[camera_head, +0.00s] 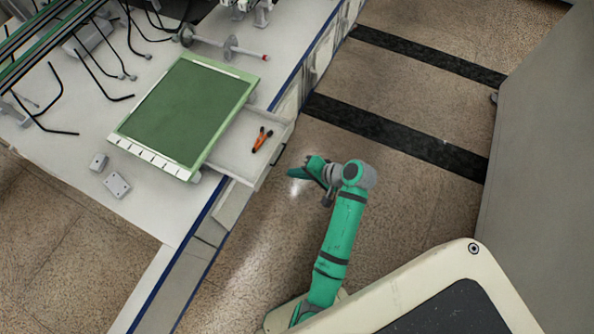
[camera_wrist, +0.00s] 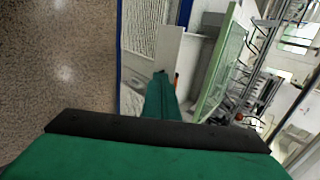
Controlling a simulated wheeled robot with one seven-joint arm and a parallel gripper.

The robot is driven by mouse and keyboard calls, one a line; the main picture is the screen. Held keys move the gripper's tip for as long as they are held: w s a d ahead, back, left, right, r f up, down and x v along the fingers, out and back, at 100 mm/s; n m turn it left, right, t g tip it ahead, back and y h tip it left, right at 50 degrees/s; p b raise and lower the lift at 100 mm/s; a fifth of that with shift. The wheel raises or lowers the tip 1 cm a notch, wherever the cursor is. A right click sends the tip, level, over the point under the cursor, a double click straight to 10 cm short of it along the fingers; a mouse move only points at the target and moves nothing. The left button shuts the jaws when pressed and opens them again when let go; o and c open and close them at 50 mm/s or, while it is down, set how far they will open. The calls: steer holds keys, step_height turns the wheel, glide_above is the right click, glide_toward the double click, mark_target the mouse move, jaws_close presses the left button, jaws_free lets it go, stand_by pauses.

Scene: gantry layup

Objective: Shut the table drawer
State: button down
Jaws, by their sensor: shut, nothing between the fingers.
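The table drawer (camera_head: 228,151) is open, sticking out from the long edge of the white table beneath a green panel. An orange and black hand tool (camera_head: 262,139) lies in it. My gripper (camera_head: 294,172), green, is shut and empty, just outside the drawer's front on the aisle side. It appears apart from the front, though the exact gap is hard to tell. In the wrist view my shut gripper (camera_wrist: 161,78) points toward the light drawer front (camera_wrist: 158,48), and a sliver of the orange tool (camera_wrist: 177,77) shows beside the fingertips.
The green panel (camera_head: 185,112) in its light frame stands on the table (camera_head: 60,155) over the drawer. A rod with discs (camera_head: 230,47), black hooked cables and small grey blocks (camera_head: 117,185) are on the tabletop. The speckled floor (camera_head: 400,200) beside the table is clear. A grey cabinet (camera_head: 540,180) stands at right.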

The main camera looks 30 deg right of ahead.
mark_target(266, 168)
steer(key=shift+w+a+f, duration=0.7)
steer(key=shift+w+a, duration=0.2)
steer(key=shift+w, duration=0.25)
steer(key=shift+w+a+f, duration=0.75)
steer(key=shift+w+a, duration=0.1)
steer(key=shift+w, duration=0.25)
steer(key=shift+w+a+f, duration=0.7)
steer(key=shift+w+a, duration=0.2)
steer(key=shift+w, duration=0.25)
steer(key=shift+a, duration=0.1)
steer(key=w+a, duration=0.3)
steer(key=w, duration=0.1)
steer(key=w+a, duration=0.4)
steer(key=w, duration=0.1)
steer(key=w+a, duration=0.3)
steer(key=w, duration=0.1)
steer(key=shift+w+a, duration=0.25)
steer(key=shift+w, duration=0.1)
steer(key=shift+d, duration=0.1)
